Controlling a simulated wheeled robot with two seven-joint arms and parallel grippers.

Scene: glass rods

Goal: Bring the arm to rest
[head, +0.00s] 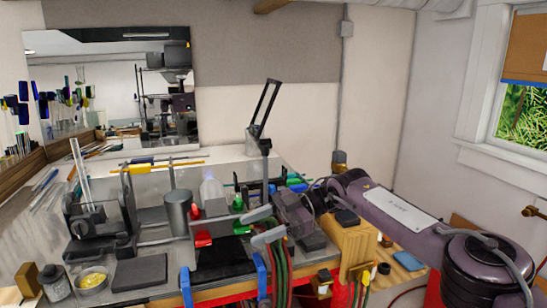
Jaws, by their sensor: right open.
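My right arm reaches in from the right edge, and its gripper (262,226) is over the front right part of the workbench (150,290). The two pale fingers point left and stand apart, with nothing seen between them. Behind the fingers are small red and green items, and I cannot tell how far apart they are in depth. Clear glass rods (79,160) stand upright in a dark holder (92,225) at the left of the bench. My left gripper is not in the picture.
A grey metal cup (178,212) and a clear bottle (212,192) stand mid-bench. Blue clamps (262,275) and hanging hoses (280,275) are at the front edge. A wooden block (355,245) is below my right arm.

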